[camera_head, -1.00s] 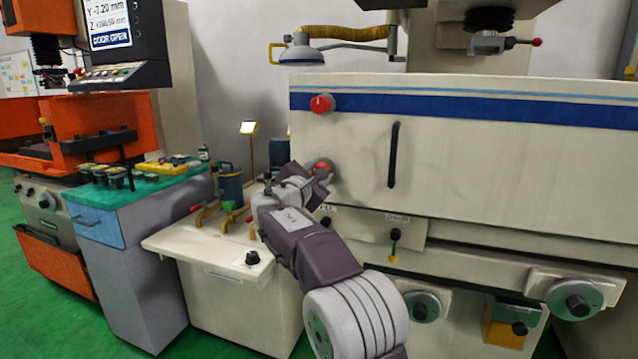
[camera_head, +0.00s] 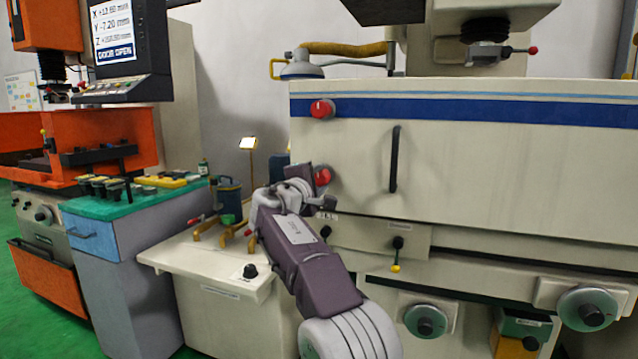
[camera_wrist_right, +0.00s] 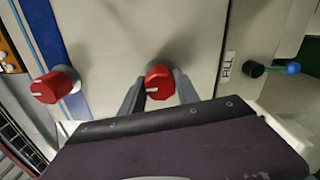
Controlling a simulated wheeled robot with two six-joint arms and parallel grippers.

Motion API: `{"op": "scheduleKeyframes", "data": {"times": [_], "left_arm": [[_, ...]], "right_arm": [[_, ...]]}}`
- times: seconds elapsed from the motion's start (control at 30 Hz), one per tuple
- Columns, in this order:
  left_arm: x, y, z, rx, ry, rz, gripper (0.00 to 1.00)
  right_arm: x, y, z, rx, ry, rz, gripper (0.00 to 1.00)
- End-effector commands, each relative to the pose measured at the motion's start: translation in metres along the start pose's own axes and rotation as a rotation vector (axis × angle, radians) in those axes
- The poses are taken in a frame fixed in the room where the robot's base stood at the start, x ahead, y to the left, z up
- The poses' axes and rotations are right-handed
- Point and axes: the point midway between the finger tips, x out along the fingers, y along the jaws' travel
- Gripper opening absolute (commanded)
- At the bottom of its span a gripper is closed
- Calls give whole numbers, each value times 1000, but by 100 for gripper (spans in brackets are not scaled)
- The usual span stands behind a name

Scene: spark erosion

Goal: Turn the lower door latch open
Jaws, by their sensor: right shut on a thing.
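The lower door latch (camera_head: 322,176) is a round red knob on the left edge of the cream machine door (camera_head: 450,160). It also shows in the right wrist view (camera_wrist_right: 158,80), with a short pale mark on its face. My right gripper (camera_wrist_right: 157,90) has one finger on each side of this knob and is shut on it. In the head view the right gripper (camera_head: 316,182) covers part of the knob from the left and below. The upper door latch (camera_head: 321,109), a similar red knob, sits above it; nothing touches it. My left gripper is not in view.
A black vertical door handle (camera_head: 394,159) is right of the latches. Below the door are a small black knob (camera_head: 398,242) and handwheels (camera_head: 425,320). A low cream cabinet (camera_head: 200,262) with several small items stands left of my arm.

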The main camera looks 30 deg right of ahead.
Motion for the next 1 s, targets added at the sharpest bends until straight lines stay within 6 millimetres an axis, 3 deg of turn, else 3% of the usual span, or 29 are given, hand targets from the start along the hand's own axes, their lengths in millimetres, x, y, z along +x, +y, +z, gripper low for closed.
{"op": "scheduleKeyframes", "data": {"times": [0.63, 0.67, 0.7, 1.0], "left_arm": [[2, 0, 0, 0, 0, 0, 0], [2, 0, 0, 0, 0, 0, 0], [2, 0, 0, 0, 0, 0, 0], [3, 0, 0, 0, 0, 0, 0]], "right_arm": [[0, 0, 0, 43, -1, -1, 0], [0, 0, 0, 42, -1, -1, 46], [0, 0, 0, 42, -1, -1, 57], [0, 0, 0, 41, 0, 0, 59]]}}
